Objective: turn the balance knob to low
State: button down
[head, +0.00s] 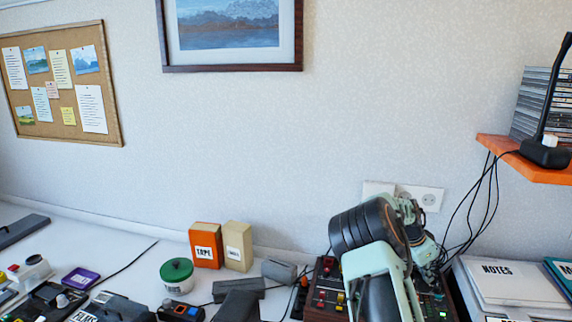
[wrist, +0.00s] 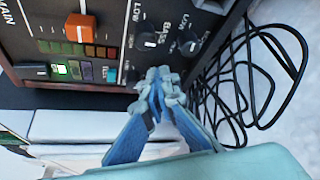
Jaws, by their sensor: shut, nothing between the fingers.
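The control panel (wrist: 110,14) fills the upper left of the wrist view, with a dark knob (wrist: 188,42) at its right edge, near a LOW label. I cannot read a balance label, so I cannot tell which knob is the balance knob. My gripper (wrist: 158,76) is shut and empty, with its tips close to the panel's lower edge, below the knob. I cannot tell if the tips touch anything; they hide part of the panel. In the head view my arm covers much of the panel unit (head: 326,292).
An orange slider (wrist: 79,28) and lit buttons (wrist: 75,70) are on the panel's left. Loose black cables (wrist: 262,75) lie right of it. In the head view, boxes (head: 207,245) stand to the left and a NOTES binder (head: 508,284) lies to the right.

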jog(key=shift+w+d, duration=0.2)
jog(key=shift+d, duration=0.1)
dwell(0.9)
jog(key=shift+w+r, duration=0.1)
jog(key=shift+w, duration=0.05)
jog(key=shift+a+b, duration=0.1)
jog(key=shift+b, duration=0.2)
jog(key=shift+a, duration=0.2)
jog(key=shift+r, duration=0.1)
notch_tip(320, 180, up, 6)
jog(key=p, duration=0.3)
jog(key=shift+a, duration=0.15)
jog(key=shift+f, duration=0.2)
